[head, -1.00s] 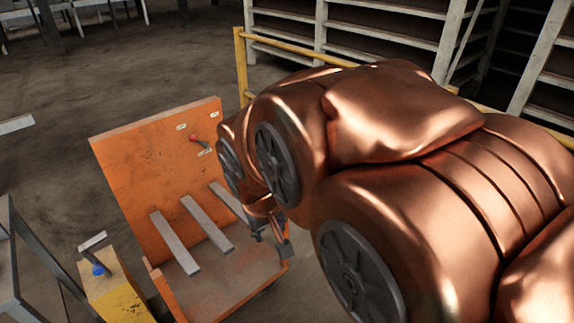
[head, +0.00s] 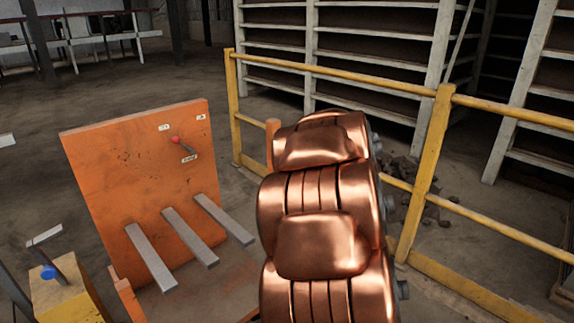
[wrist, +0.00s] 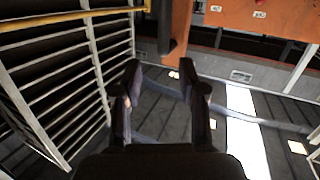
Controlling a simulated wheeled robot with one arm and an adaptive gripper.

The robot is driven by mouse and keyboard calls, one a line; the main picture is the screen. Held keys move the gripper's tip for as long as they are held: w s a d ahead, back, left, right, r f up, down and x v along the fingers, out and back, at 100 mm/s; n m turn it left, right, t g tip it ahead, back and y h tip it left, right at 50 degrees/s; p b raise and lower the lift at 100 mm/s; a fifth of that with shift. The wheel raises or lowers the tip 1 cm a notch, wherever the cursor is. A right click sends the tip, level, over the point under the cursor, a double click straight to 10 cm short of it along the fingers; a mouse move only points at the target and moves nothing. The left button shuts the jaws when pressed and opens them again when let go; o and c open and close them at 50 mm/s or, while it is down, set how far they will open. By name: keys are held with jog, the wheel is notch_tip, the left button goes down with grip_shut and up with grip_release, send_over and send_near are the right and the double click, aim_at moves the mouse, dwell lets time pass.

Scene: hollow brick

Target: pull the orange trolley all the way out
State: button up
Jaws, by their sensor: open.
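The orange trolley (head: 150,175) stands left of centre in the head view. It has an upright orange panel, a lever with a red knob (head: 178,142), several labels and three grey bars (head: 190,237) sticking out over its low base. Part of the base is hidden by my copper arm. My gripper is hidden in the head view. In the wrist view my gripper (wrist: 160,85) is open, with nothing between its fingers. An orange panel with labels (wrist: 245,12) shows beyond the fingertips at the top, apart from them. A dark bar stands near it.
A yellow rail fence (head: 432,175) runs behind and right of my arm, with rubble (head: 425,208) beyond it. Tall shelves (head: 375,55) stand at the back. A yellow block with a blue knob (head: 65,292) is at the lower left. Bare floor lies left of the trolley.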

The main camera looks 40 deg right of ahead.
notch_tip(320, 180, down, 4)
jog(key=s+n+t+y+b, duration=0.1)
jog(key=t+y+b, duration=0.1)
jog(key=t+b, duration=0.1)
jog(key=x, duration=0.7)
jog(key=shift+w+d+f+b, duration=0.2)
jog(key=shift+w+d+b, duration=0.15)
grip_shut()
dwell(0.4)
